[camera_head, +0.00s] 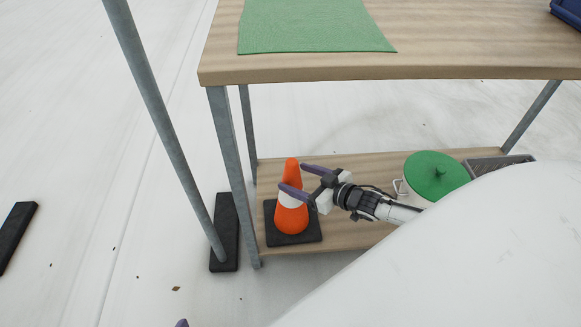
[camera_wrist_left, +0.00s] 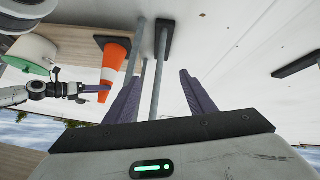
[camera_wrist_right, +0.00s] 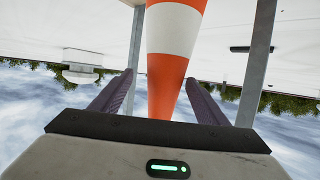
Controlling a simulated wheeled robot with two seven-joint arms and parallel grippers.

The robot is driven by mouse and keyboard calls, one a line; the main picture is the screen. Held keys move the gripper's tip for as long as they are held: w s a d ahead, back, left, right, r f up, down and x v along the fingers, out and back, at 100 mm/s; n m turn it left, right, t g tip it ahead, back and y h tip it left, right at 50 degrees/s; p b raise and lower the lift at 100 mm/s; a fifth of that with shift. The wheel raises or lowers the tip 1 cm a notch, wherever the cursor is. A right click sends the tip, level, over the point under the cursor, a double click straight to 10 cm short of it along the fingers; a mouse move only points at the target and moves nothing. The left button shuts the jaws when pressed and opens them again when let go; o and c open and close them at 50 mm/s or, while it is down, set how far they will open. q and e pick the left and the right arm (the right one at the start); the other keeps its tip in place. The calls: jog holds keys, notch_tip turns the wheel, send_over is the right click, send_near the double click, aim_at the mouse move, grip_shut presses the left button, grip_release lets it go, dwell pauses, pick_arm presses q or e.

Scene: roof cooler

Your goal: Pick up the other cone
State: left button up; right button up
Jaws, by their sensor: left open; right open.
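An orange cone with a white band and black square base (camera_head: 291,221) stands upright at the left end of the table's lower shelf. It also shows in the left wrist view (camera_wrist_left: 115,55) and large in the right wrist view (camera_wrist_right: 172,30). My right gripper (camera_head: 292,177) is open at the cone's upper part, with a finger on either side of it. In the right wrist view (camera_wrist_right: 160,76) the cone shows between the fingers, and I see no clear contact. My left gripper (camera_wrist_left: 160,76) is open and empty, away from the shelf. Only a fingertip shows at the head view's bottom edge.
The wooden tabletop (camera_head: 420,66) is above the cone, with a green mat (camera_head: 310,25). A pot with a green lid (camera_head: 436,176) stands right of the cone on the lower shelf (camera_head: 340,165). A grey pole (camera_head: 165,125) with a black foot stands left of the table.

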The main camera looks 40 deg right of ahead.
jog(key=b+x, duration=0.1)
jog(key=x, duration=0.1)
jog(key=b+x, duration=0.1)
jog(key=x, duration=0.1)
jog(key=f+b+x, duration=0.1)
jog(key=x, duration=0.1)
jog(key=shift+s+a, duration=0.25)
jog(key=shift+a, duration=0.05)
jog(key=shift+w+r, duration=0.1)
jog(key=shift+w, duration=0.1)
grip_shut()
pick_arm(q)
jog(key=d+r, duration=0.1)
jog(key=d+r+t+h, duration=0.1)
jog(key=r, duration=0.1)
jog(key=shift+w+h, duration=0.3)
jog(key=shift+w, duration=0.1)
pick_arm(e)
jog(key=shift+r, duration=0.2)
